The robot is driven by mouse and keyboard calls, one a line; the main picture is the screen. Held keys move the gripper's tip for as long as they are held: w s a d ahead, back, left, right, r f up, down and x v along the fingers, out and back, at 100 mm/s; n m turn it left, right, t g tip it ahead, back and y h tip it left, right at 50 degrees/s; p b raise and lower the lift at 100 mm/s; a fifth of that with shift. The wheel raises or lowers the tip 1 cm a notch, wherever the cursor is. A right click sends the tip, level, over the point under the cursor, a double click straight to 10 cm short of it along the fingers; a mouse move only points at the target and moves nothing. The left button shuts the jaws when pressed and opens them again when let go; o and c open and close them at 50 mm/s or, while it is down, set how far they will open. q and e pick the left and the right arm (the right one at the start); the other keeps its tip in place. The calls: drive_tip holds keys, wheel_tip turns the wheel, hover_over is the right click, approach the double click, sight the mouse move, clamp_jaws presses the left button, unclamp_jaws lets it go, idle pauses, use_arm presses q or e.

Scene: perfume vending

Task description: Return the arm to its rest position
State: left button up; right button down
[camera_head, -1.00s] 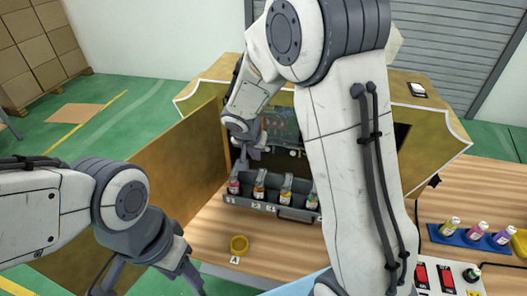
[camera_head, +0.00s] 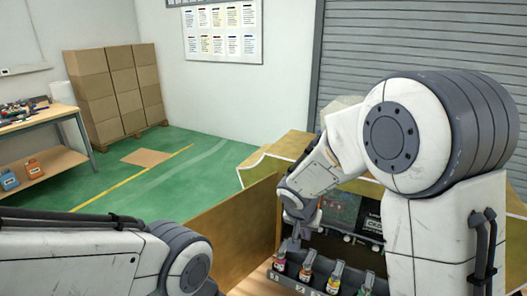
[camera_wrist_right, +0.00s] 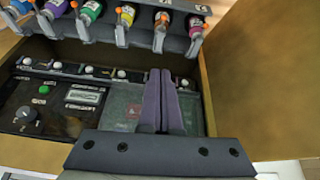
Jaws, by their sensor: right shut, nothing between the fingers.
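My right gripper (camera_head: 301,230) hangs in front of the machine's dark panel (camera_head: 340,208) in the head view, just above the left end of the bottle rack (camera_head: 289,283). In the right wrist view its two fingers (camera_wrist_right: 161,74) are shut together with nothing between them. They lie over the panel (camera_wrist_right: 60,106), close to the rack of coloured bottles (camera_wrist_right: 167,53). I cannot tell whether they touch anything. My right arm covers the right side of the machine in the head view. My left forearm shows at the lower left, but its gripper is outside the frame.
A wooden door panel (camera_head: 236,248) stands open left of the rack; it is close beside the fingers in the right wrist view (camera_wrist_right: 255,75). Stacked cartons (camera_head: 113,95) and a workbench (camera_head: 45,124) stand far back left. The green floor between is mostly clear.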

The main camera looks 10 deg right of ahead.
drive_tip(key=s+a+r+n+g+y, duration=0.1)
drive_tip(key=s+a+n, duration=0.2)
drive_tip(key=s, duration=0.6)
drive_tip(key=s+a+r+n+g+y, duration=0.1)
drive_tip(key=s+a+n, duration=0.3)
drive_tip(key=s, duration=0.5)
drive_tip(key=s+a+r+n+g+y, duration=0.1)
drive_tip(key=s+a+n, duration=0.3)
drive_tip(key=s, duration=0.5)
drive_tip(key=shift+s+a+r+n+g+y, duration=0.15)
drive_tip(key=shift+s+r+n+g+y, duration=0.2)
drive_tip(key=shift+r+n+g, duration=0.6)
drive_tip(key=shift+w+f+t, duration=0.1)
drive_tip(key=shift+f+t, duration=0.1)
drive_tip(key=shift+t, duration=0.15)
